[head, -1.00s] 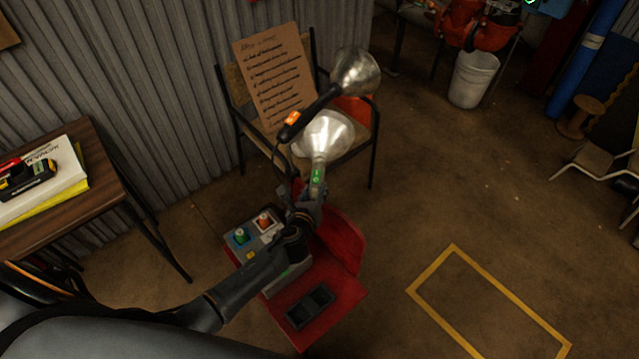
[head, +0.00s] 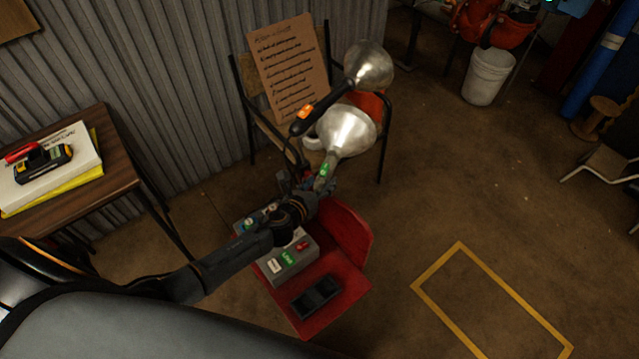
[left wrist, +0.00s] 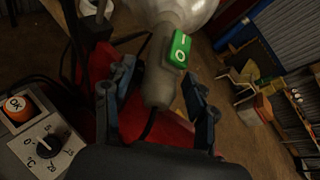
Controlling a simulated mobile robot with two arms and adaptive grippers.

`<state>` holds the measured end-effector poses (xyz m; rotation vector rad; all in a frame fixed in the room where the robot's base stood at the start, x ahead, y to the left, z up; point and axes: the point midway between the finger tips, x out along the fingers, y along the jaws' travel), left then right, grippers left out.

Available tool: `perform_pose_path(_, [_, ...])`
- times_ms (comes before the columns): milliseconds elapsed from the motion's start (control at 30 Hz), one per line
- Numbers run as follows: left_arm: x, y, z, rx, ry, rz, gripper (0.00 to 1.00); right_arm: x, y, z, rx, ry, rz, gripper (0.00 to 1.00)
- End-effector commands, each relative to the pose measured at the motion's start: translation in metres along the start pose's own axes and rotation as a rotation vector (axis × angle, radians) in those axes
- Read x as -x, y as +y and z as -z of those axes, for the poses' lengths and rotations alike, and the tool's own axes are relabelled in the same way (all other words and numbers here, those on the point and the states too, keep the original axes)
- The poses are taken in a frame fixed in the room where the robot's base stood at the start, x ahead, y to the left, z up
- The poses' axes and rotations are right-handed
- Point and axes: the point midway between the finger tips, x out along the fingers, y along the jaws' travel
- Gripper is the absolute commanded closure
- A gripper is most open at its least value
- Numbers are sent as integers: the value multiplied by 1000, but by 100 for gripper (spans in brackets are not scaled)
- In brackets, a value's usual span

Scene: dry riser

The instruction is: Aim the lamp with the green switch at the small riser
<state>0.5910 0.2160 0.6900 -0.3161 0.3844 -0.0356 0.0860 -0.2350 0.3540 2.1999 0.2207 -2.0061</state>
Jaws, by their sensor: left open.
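The lamp with the green switch (head: 346,133) has a silver bell shade and a grey handle. Its green switch (head: 324,168) faces up; it also shows in the left wrist view (left wrist: 180,49). My left gripper (head: 318,190) is at the lower end of this handle. In the left wrist view its open fingers (left wrist: 158,103) stand on either side of the grey handle; I cannot tell whether they touch it. A second lamp (head: 368,66) with an orange switch (head: 304,112) sits just above. I cannot pick out the small riser. My right gripper is not in view.
A red stand (head: 347,296) carries a grey control box (head: 290,262), partly behind my left arm. A chair (head: 383,150) with a written cardboard sheet (head: 287,70) stands behind the lamps. A wooden table (head: 118,172) is left. The yellow-outlined floor (head: 460,245) is clear.

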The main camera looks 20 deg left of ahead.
Motion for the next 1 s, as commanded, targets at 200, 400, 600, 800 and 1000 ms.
perform_pose_path(200, [12, 1, 0, -4, 0, 0, 43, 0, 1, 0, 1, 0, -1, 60])
perform_pose_path(400, [48, 1, 2, -3, 3, 1, 43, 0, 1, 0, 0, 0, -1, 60])
perform_pose_path(600, [89, 0, 1, 0, 3, 1, 43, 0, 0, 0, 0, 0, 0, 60])
perform_pose_path(800, [114, 0, 1, 0, 1, 0, 43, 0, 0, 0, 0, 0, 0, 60])
perform_pose_path(1000, [120, 0, 0, 0, 0, 0, 43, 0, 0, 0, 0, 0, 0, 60])
